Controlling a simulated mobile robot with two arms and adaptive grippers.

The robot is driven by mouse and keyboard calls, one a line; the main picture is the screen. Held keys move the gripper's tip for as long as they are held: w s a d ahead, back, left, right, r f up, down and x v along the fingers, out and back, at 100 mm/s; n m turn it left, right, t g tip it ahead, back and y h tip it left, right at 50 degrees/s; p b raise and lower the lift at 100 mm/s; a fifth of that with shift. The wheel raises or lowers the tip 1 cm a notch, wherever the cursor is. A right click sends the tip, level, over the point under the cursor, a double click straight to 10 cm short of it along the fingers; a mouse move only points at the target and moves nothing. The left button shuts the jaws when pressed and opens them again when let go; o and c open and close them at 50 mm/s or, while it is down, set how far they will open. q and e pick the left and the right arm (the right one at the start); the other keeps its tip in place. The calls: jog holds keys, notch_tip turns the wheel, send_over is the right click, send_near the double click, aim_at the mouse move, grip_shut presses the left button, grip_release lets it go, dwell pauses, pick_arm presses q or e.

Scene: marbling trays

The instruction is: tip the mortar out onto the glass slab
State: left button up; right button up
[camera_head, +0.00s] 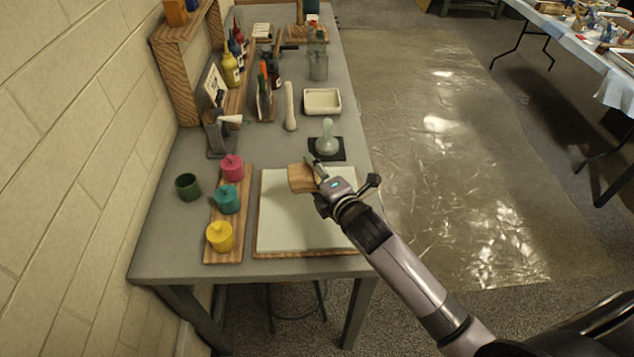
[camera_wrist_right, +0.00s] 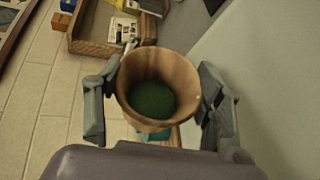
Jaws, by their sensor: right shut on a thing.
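The mortar (camera_head: 301,178) is a wooden cup, held above the far part of the pale glass slab (camera_head: 292,222). My right gripper (camera_head: 316,172) is shut on it. In the right wrist view the mortar (camera_wrist_right: 136,72) sits between the two fingers (camera_wrist_right: 155,105), its mouth facing the camera and dark green material inside. In the head view its mouth does not show and it looks tipped on its side. The visible slab surface is bare; the arm and mortar cover its upper right. My left gripper is out of view.
A board (camera_head: 212,254) with pink, teal and yellow lidded jars and a green cup (camera_head: 188,186) stand left of the slab. A glass muller (camera_head: 327,141) on a black pad, a white dish (camera_head: 322,101) and a pestle (camera_head: 290,108) stand beyond it.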

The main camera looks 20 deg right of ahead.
jog(key=f+m+t+b, duration=0.1)
jog(key=b, duration=0.2)
jog(key=a+f+m+y+b, duration=0.1)
jog(key=m+b, duration=0.1)
jog(key=shift+w+t+b, duration=0.15)
jog(key=shift+t+b, duration=0.25)
jog(key=shift+w+a+m+t+y+b, duration=0.1)
jog(key=shift+a+m+t+y+b, duration=0.25)
jog(key=shift+m+b, duration=0.45)
